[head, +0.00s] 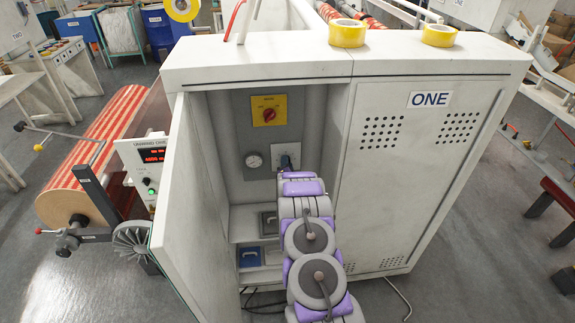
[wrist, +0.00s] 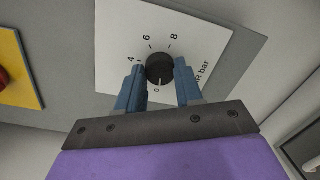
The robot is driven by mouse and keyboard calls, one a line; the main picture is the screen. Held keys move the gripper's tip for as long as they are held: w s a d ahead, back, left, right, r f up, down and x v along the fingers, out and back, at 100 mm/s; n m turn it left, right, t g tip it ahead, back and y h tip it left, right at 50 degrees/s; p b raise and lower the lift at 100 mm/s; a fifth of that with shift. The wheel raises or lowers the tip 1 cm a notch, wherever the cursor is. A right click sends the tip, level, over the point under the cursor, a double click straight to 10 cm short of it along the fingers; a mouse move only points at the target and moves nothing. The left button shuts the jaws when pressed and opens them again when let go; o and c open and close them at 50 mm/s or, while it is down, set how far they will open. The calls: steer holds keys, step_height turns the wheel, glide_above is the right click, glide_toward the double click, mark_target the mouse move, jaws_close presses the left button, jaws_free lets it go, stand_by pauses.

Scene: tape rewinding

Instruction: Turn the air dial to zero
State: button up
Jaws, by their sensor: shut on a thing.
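The air dial is a black round knob (wrist: 159,67) on a white scale plate (wrist: 118,25) marked 0, 4, 6, 8 and bar. In the wrist view a short white mark shows at the knob's lower edge, close beside the 0. My gripper (wrist: 160,84) has one blue-grey finger on each side of the knob and is shut on it. In the head view my gripper (head: 289,164) reaches into the open cabinet and covers most of the dial. Part of the white plate (head: 280,153) shows behind it.
The open cabinet door (head: 187,210) stands left of my arm. The closed door marked ONE (head: 425,170) is on the right.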

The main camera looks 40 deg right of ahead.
steer(key=shift+s+a+f, duration=0.1)
steer(key=shift+a+f, duration=0.05)
steer(key=shift+f, duration=0.4)
steer(key=o, duration=0.8)
steer(key=shift+o, duration=1)
steer(key=shift+r, duration=0.1)
steer(key=shift+o, duration=0.2)
steer(key=shift+r, duration=0.15)
steer(key=shift+r, duration=0.1)
steer(key=p+v, duration=0.1)
steer(key=v, duration=1.6)
